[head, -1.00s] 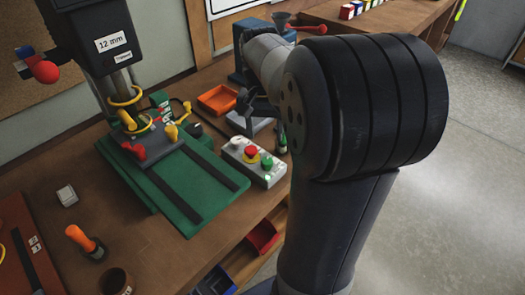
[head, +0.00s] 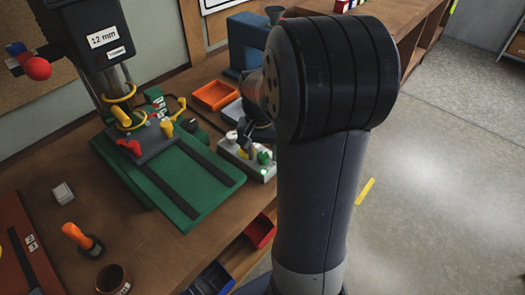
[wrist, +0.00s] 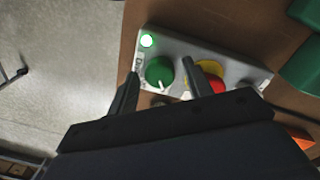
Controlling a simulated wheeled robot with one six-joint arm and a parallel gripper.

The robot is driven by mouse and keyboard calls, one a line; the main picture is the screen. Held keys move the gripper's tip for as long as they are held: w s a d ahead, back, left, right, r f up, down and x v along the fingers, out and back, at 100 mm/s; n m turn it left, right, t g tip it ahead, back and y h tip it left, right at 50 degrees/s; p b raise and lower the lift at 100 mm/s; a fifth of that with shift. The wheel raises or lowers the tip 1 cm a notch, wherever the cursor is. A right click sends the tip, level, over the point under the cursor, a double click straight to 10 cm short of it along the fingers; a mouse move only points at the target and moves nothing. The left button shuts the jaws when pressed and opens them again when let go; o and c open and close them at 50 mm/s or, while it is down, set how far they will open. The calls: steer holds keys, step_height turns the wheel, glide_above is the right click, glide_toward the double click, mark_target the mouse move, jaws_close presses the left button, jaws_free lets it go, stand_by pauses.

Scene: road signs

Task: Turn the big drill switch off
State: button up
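The grey control box (head: 240,163) sits at the right front of the bench, beside the green drill-press base. In the wrist view, its round green knob (wrist: 160,70) has a white pointer mark and stands next to a label (wrist: 137,76) that seems to read "Drill". A small green lamp (wrist: 147,40) on the box glows; it also shows in the head view (head: 263,172). My gripper (wrist: 160,68) is open and empty, with one finger on each side of the green knob. I cannot tell whether the fingers touch it. A red button on yellow (wrist: 213,83) is partly hidden by the right finger.
The drill press (head: 85,40) with its green base (head: 185,185) stands left of the box. An orange tray (head: 215,96) and a blue machine (head: 247,42) are behind. Red and blue bins (head: 260,231) are below the bench edge. Open floor lies right.

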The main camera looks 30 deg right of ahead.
steer(key=c, duration=0.8)
steer(key=shift+c, duration=0.2)
steer(key=shift+m, duration=0.3)
steer(key=m, duration=0.5)
steer(key=shift+m+p, duration=0.3)
steer(key=shift+p, duration=0.05)
steer(key=m, duration=0.5)
steer(key=shift+m, duration=0.3)
steer(key=o, duration=1)
steer(key=shift+c, duration=0.2)
